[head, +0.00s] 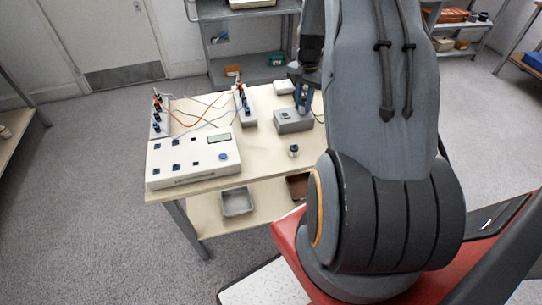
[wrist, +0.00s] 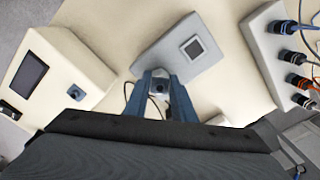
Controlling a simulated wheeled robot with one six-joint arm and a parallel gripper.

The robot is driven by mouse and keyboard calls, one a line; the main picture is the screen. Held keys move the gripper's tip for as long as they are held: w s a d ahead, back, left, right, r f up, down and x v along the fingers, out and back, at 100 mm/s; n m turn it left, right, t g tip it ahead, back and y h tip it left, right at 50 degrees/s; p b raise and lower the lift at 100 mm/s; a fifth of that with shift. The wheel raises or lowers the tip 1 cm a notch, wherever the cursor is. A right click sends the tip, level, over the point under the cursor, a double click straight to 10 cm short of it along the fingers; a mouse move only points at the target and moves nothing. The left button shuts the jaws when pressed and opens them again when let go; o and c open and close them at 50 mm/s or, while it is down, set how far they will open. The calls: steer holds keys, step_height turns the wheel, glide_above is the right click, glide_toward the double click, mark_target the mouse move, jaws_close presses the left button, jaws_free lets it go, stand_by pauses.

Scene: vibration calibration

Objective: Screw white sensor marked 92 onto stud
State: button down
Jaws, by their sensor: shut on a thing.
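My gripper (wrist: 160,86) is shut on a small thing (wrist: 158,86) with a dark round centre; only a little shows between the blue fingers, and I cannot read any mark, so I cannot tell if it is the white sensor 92. In the head view my gripper (head: 303,103) points down at the far right edge of a grey block (head: 293,123) on the table. The block also shows in the wrist view (wrist: 165,55), with a light-framed square on top. I cannot tell whether the held thing touches the block. The stud is not clearly visible.
A white control box (head: 195,160) with a display stands at the table's left front. A connector strip (head: 249,106) with wired plugs stands behind it, and another panel (head: 160,118) at far left. A small dark-topped piece (head: 293,150) stands in front of the block. Loose wires cross the table.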

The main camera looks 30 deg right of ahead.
steer(key=shift+m, duration=0.3)
steer(key=shift+m+b, duration=0.35)
steer(key=shift+m, duration=1.45)
steer(key=shift+m, duration=0.5)
steer(key=shift+w+m+b, duration=0.1)
steer(key=shift+m+b, duration=0.25)
steer(key=shift+m, duration=1.15)
steer(key=shift+m, duration=0.9)
steer(key=shift+r+m+b, duration=0.1)
steer(key=shift+m+b, duration=0.25)
steer(key=shift+m, duration=0.75)
